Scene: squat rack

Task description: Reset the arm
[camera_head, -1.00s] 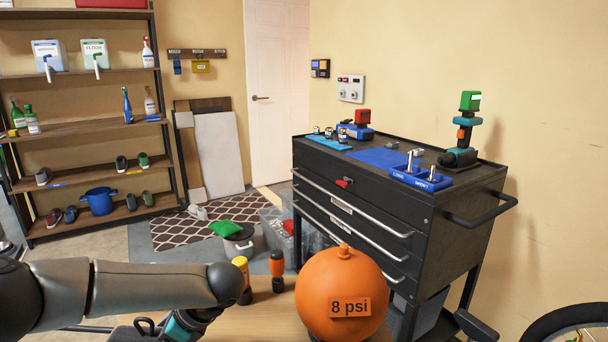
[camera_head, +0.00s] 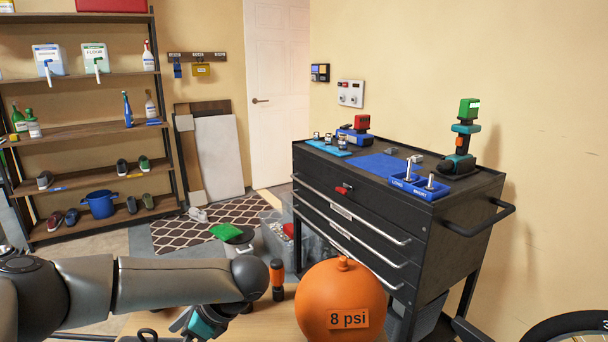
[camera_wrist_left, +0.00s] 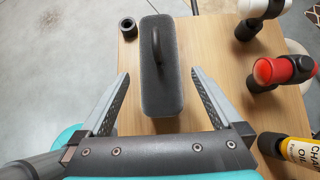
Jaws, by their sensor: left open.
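My left arm reaches in from the left across the wooden table (camera_head: 265,325) in the head view. Its dark grey links end in a teal wrist part low in the picture. In the left wrist view, my left gripper (camera_wrist_left: 160,76) has its two fingers spread wide with nothing between the tips. The fingers stand on either side of a dark grey block with a handle (camera_wrist_left: 160,95), lying on the wooden table below. I cannot tell the height of the fingers above it. My right arm and gripper are not in view.
An orange ball marked 8 psi (camera_head: 340,300) and an orange-and-black bottle (camera_head: 277,280) stand on the table. A chain oil bottle (camera_wrist_left: 300,150) and a small black ring (camera_wrist_left: 128,28) show in the wrist view. A black tool cabinet (camera_head: 440,220) stands behind.

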